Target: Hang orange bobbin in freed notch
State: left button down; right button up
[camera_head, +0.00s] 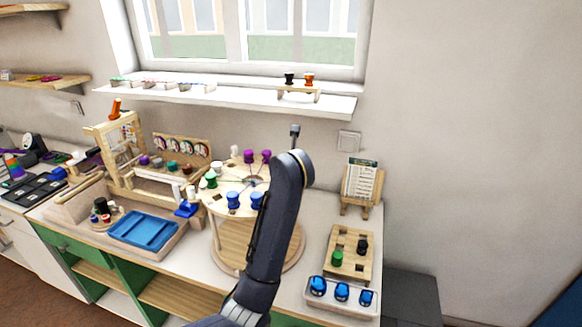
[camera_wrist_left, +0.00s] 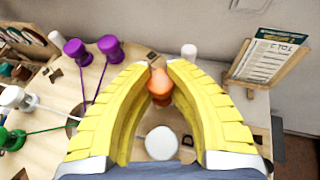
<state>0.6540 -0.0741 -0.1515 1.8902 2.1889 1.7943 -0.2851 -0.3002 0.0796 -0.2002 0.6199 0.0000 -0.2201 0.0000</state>
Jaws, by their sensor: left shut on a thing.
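In the left wrist view my left gripper (camera_wrist_left: 164,72) has its yellow fingers shut on an orange bobbin (camera_wrist_left: 158,84), over the right part of the round bead board (camera_wrist_left: 110,82). I cannot tell whether the bobbin touches the board or sits in a notch. Two purple bobbins (camera_wrist_left: 92,50) with threads are at the board's edge to the left. A white bobbin (camera_wrist_left: 189,50) is just beyond the fingers, and a round white top (camera_wrist_left: 161,142) shows between them. In the head view my dark arm covers the board's right side and the gripper is hidden. My right gripper is not in view.
A card stand (camera_head: 361,187) is right of the board, with a wooden rack (camera_head: 348,253) and a tray of blue bobbins (camera_head: 341,292) in front. A blue tray (camera_head: 143,231) and a wooden frame (camera_head: 113,150) are left. A shelf (camera_head: 225,98) hangs above.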

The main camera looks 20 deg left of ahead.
pick_arm(q)
jog(key=shift+f, duration=0.6)
jog(key=shift+f, duration=0.15)
jog(key=c, duration=1.4)
grip_release()
jog(key=shift+o, duration=0.2)
jog(key=shift+s+r, duration=0.1)
jog(key=shift+r, duration=0.15)
jog(key=v, duration=1.1)
jog(key=shift+s+d+r, duration=0.1)
jog(key=shift+s, duration=0.3)
